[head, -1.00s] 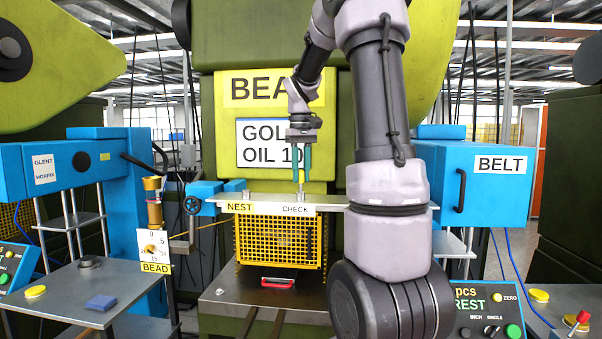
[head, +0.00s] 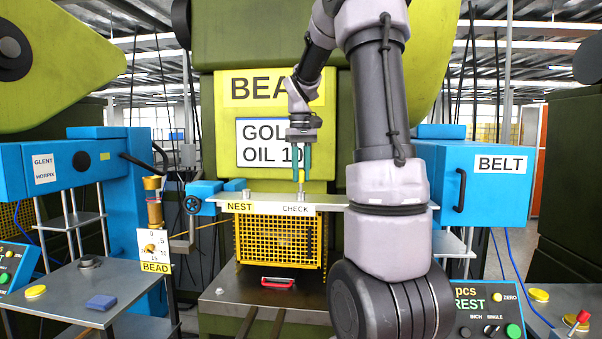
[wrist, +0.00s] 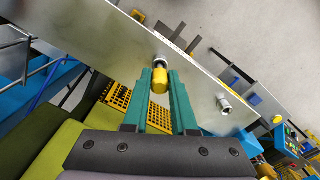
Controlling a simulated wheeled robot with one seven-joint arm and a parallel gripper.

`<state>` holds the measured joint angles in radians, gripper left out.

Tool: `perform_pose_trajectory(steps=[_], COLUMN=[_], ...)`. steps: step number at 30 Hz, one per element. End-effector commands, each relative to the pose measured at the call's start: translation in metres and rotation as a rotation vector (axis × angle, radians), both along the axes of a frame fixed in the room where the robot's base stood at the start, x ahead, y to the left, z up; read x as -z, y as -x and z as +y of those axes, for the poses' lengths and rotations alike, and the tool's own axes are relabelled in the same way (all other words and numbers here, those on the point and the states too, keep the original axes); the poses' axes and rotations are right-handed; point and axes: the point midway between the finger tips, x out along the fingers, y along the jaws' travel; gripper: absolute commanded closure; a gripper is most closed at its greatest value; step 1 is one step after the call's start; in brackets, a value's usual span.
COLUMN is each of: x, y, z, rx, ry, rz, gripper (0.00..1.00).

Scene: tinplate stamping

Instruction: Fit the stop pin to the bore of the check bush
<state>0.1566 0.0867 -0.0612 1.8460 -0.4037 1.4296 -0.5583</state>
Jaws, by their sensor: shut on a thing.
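My gripper (head: 301,175) points straight down over the CHECK end of the grey plate, its teal fingers shut on the stop pin. In the wrist view the pin's yellow head (wrist: 159,80) shows between the fingertips. The pin's thin grey shank (head: 301,187) reaches down to the check bush (head: 301,196), a small metal collar on the plate. The bush also shows in the wrist view (wrist: 160,60), just past the yellow head. The pin looks upright and in line with the bush. I cannot tell whether its tip is inside the bore, which is hidden.
A second bush (head: 246,194) stands at the NEST end of the plate (head: 335,199). A yellow mesh guard (head: 265,240) is below the plate.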

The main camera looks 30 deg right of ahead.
Motion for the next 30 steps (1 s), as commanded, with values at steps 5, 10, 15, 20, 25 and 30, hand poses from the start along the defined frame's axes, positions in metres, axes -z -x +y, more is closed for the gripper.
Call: perform_pose_trajectory(steps=[5,10,15,20,25,30], x=[0.000,0.000,-0.005,-0.030,-0.065,-0.093], y=[0.000,0.000,0.000,-0.001,-0.001,-0.001], z=[0.000,0.000,0.000,0.000,0.000,0.000], rx=[0.000,0.000,-0.001,0.000,-0.001,0.000], ry=[0.000,0.000,0.001,0.001,0.001,0.001], rz=[0.000,0.000,-0.002,-0.005,-0.004,-0.002], gripper=[0.40,0.40,0.40,0.40,0.40,0.40])
